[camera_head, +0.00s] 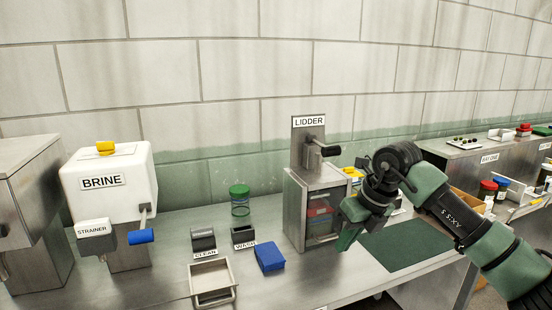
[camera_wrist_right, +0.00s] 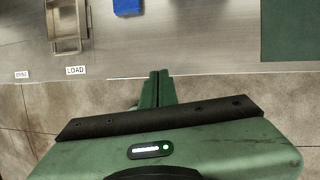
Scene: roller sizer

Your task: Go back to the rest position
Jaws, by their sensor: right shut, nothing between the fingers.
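My right gripper (camera_head: 346,238) hangs in front of the right side of the lidder, above the front part of the bench, with its green fingers pointing down. In the right wrist view its fingers (camera_wrist_right: 157,88) are together with nothing between them, above the bench's front edge and the floor. My left gripper does not show in either view.
The steel bench (camera_head: 310,285) carries the lidder (camera_head: 295,210), a white brine dispenser (camera_head: 110,185), a green-lidded jar (camera_head: 240,200), a blue block (camera_head: 269,257) and a metal tray (camera_head: 212,282). A green mat (camera_head: 415,243) lies bare behind my right arm.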

